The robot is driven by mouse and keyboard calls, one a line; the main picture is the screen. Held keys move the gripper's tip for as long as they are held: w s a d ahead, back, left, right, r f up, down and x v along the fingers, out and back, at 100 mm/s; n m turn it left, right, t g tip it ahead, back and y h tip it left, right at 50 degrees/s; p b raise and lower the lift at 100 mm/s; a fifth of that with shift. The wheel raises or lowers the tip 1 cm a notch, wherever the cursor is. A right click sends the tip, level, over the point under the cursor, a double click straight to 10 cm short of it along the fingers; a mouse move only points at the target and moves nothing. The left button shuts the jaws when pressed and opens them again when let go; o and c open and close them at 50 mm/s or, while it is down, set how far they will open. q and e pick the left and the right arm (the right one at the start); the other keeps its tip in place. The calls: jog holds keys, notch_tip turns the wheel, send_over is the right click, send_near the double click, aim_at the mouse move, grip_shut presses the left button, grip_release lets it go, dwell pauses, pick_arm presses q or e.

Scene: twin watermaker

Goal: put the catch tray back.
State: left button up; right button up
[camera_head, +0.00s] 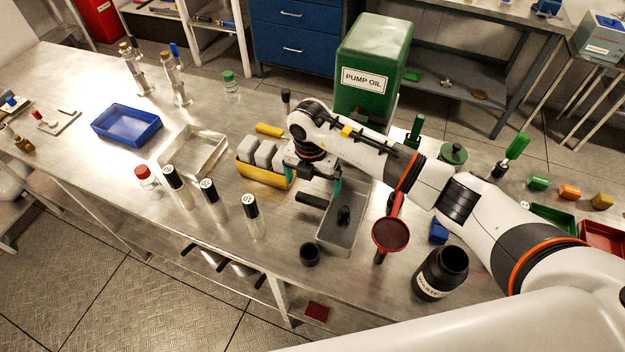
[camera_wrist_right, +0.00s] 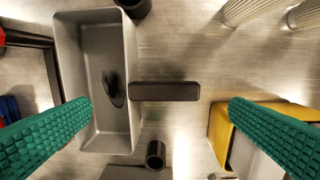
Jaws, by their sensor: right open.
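The grey catch tray (camera_head: 336,243) lies on the steel bench below my right gripper, with a dark patch or object inside it. Its short black handle (camera_head: 309,200) points left. In the right wrist view the tray (camera_wrist_right: 101,55) is left of centre, and the handle (camera_wrist_right: 165,91) lies between and below the fingers. My right gripper (camera_head: 316,184), with teal ribbed fingers, is open above the handle; contact does not show. In the wrist view the gripper (camera_wrist_right: 160,108) holds nothing. The green pump oil tank (camera_head: 375,55) stands behind the arm. My left gripper is not in view.
A yellow holder with grey blocks (camera_head: 262,153) is left of the gripper. A black cup (camera_head: 309,254) stands by the tray's near end. A red-rimmed round tool (camera_head: 390,235) and a dark jar (camera_head: 437,277) are on the right. Black-capped bottles (camera_head: 252,222) stand front left.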

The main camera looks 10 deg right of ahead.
jog(key=shift+r+b, duration=0.8)
notch_tip(320, 180, up, 11)
jog(key=b, duration=0.3)
jog(key=shift+a+f+b, duration=0.15)
jog(key=shift+a+b, duration=0.05)
jog(key=shift+b, duration=0.1)
jog(key=shift+w, duration=0.1)
